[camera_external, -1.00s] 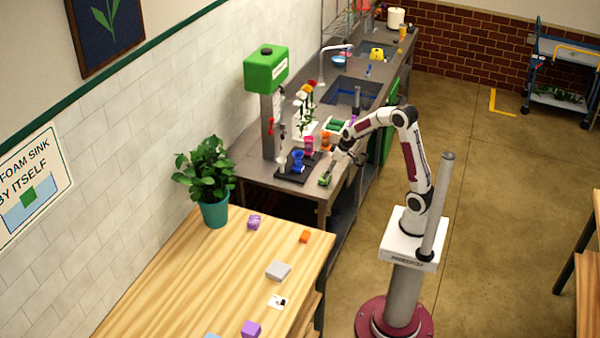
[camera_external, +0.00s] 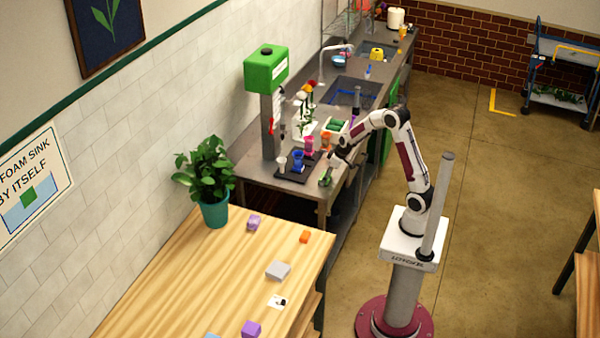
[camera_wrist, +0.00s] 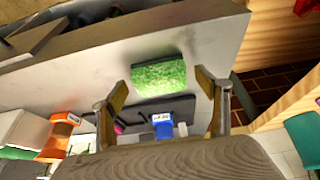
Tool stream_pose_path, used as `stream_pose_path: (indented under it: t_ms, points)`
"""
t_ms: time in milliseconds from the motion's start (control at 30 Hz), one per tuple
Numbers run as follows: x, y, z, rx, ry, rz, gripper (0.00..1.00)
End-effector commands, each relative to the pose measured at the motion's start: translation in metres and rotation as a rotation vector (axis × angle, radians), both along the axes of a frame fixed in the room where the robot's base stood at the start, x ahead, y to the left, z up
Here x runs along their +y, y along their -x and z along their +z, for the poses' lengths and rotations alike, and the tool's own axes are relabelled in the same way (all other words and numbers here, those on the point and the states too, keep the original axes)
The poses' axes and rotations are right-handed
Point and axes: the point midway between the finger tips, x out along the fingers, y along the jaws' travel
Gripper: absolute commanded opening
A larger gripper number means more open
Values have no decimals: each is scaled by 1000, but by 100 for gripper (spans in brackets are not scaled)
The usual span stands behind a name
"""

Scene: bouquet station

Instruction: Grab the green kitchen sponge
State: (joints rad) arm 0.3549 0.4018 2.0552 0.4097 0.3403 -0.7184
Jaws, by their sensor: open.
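The green kitchen sponge (camera_external: 325,181) lies at the near front corner of the steel counter. In the wrist view the green sponge (camera_wrist: 158,75) has a bright, rough green face and a darker strip along its top. My gripper (camera_wrist: 161,90) is open, with one finger to each side of the sponge in that view. The sponge appears just beyond the fingertips, and no contact shows. In the external view my gripper (camera_external: 330,172) is right at the sponge and partly blends with it, so the exact gap cannot be told.
A dark tray (camera_external: 293,174) with a blue cup (camera_external: 298,161) stands left of the sponge. Pink and orange cups (camera_external: 309,144) stand behind it. The green-topped dispenser (camera_external: 266,70) rises at the left. The counter's front edge (camera_external: 323,203) is close to the sponge.

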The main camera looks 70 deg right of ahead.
Motion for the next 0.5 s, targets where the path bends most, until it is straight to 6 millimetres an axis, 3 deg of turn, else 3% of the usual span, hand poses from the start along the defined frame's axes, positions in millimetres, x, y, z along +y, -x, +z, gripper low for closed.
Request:
stream_pose_path:
  t_ms: [500]
  points:
    - [0,-3,-6,0,0,0,75]
